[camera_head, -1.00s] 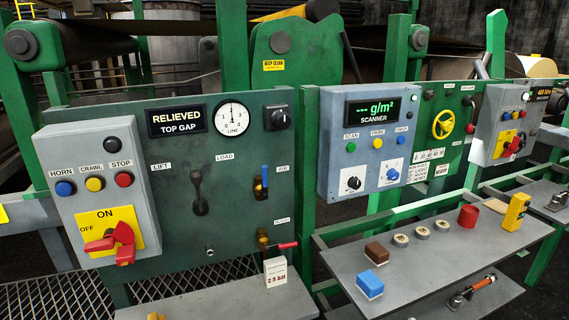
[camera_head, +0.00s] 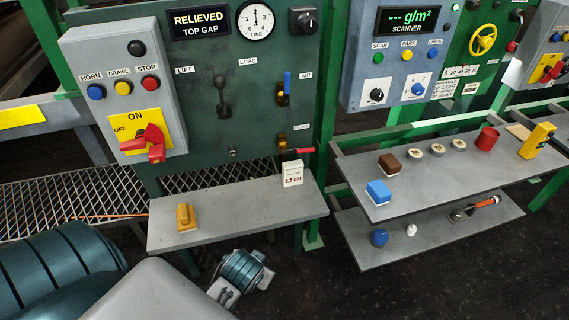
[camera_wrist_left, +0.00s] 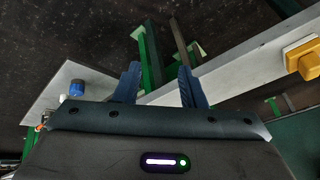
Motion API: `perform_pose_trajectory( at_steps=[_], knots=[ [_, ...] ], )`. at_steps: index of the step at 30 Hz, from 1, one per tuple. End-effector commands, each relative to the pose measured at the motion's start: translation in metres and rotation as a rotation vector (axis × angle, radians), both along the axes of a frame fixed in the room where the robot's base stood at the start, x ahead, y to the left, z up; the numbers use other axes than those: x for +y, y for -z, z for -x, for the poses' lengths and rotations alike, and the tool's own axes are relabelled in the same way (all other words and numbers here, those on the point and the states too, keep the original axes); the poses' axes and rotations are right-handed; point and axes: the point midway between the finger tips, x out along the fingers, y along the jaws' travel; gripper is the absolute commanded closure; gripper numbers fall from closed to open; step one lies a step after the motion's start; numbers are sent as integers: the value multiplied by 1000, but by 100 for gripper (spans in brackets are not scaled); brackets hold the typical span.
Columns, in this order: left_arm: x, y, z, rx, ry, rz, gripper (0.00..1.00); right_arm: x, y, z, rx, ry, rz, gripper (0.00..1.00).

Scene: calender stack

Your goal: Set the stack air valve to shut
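The stack air valve (camera_head: 284,92) is at the right side of the dark green panel, beside the AIR label (camera_head: 306,75). It has a brass body and a blue lever that stands upright. My left gripper (camera_wrist_left: 158,68) shows in the left wrist view with its two blue fingers apart and nothing between them. It is well away from the valve, which is not in that view. In the head view its fingertips cannot be made out. My right gripper is not in view.
A bleed valve with a red lever (camera_head: 298,151) sits below the air valve, above a white 2.5 bar card (camera_head: 292,174). A yellow block (camera_head: 186,217) lies on the grey shelf (camera_head: 240,221). A grey control box (camera_head: 110,60) juts out left. The scanner box (camera_head: 400,50) is right.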

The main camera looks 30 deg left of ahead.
Motion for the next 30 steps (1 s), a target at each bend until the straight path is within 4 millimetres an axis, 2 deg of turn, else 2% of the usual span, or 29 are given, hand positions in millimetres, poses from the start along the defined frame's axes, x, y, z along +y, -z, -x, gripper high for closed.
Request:
perform_pose_trajectory(
  at_steps=[1, 8, 14, 18, 21, 24, 27, 30],
  knots=[
    [4, -25, -18, -54, -42, -24, 63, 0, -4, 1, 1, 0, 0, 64],
    [29, -88, -83, -253, -243, -132, 63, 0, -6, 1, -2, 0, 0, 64],
    [49, -154, -154, -482, -438, -235, 63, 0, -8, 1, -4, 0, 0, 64],
    [56, -219, -211, -684, -575, -315, 63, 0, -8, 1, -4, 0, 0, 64],
    [56, -270, -245, -824, -647, -369, 63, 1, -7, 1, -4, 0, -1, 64],
    [52, -315, -269, -941, -694, -412, 63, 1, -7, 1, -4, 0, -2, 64],
    [48, -349, -283, -1024, -722, -442, 63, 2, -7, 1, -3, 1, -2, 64],
    [45, -368, -290, -1071, -736, -462, 63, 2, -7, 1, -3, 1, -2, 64]
  ],
)
